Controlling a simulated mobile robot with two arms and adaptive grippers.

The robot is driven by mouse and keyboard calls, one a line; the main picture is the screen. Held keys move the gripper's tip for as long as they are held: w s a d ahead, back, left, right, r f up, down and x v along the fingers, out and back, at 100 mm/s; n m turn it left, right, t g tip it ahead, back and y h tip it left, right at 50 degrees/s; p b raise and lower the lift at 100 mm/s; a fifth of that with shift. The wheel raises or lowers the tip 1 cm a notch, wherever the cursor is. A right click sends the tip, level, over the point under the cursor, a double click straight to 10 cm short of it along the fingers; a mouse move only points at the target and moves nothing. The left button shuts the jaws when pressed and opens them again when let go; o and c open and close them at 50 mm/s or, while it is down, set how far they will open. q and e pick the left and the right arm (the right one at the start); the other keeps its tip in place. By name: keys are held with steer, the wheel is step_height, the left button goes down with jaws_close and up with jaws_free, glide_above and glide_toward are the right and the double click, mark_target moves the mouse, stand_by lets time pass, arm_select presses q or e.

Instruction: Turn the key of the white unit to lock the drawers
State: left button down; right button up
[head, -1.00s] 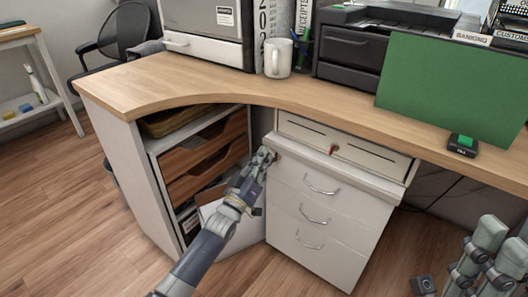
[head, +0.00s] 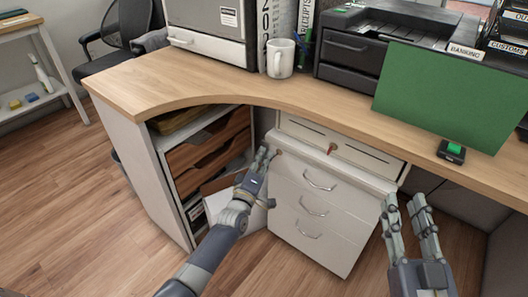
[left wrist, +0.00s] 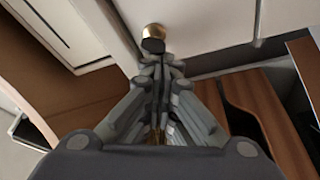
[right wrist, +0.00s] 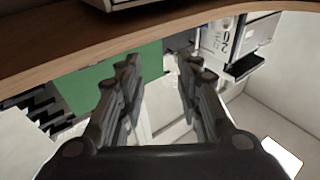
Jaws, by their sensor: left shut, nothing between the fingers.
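The white drawer unit (head: 316,207) stands under the counter, its three handled drawers looking closed. A small brass round piece, which looks like the lock or key (head: 279,152), sits at its upper left corner. It also shows in the left wrist view (left wrist: 153,38), just beyond the fingertips; I cannot tell whether they touch it. My left gripper (head: 266,155) is shut and empty beside it. My right gripper (head: 405,205) is open and empty, in front of the unit's right side; its spread fingers show in the right wrist view (right wrist: 157,85).
Open shelves with brown trays (head: 210,145) stand left of the unit. A green panel (head: 445,95) and a small black box with a green top (head: 451,151) are on the right.

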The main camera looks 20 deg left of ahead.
arm_select(q)
steer(key=n+p, duration=0.1)
steer(key=n, duration=0.1)
steer(key=n+g+p, duration=0.1)
steer(key=shift+d+f+n, duration=0.1)
steer(key=shift+f+n, duration=0.3)
arm_select(e)
step_height(320, 180, down, 12)
steer(key=s+d+g+h, duration=0.2)
steer(key=g, duration=0.5)
steer(key=shift+s+d+f, duration=0.2)
steer(key=shift+s+d, duration=0.05)
steer(key=shift+s, duration=0.15)
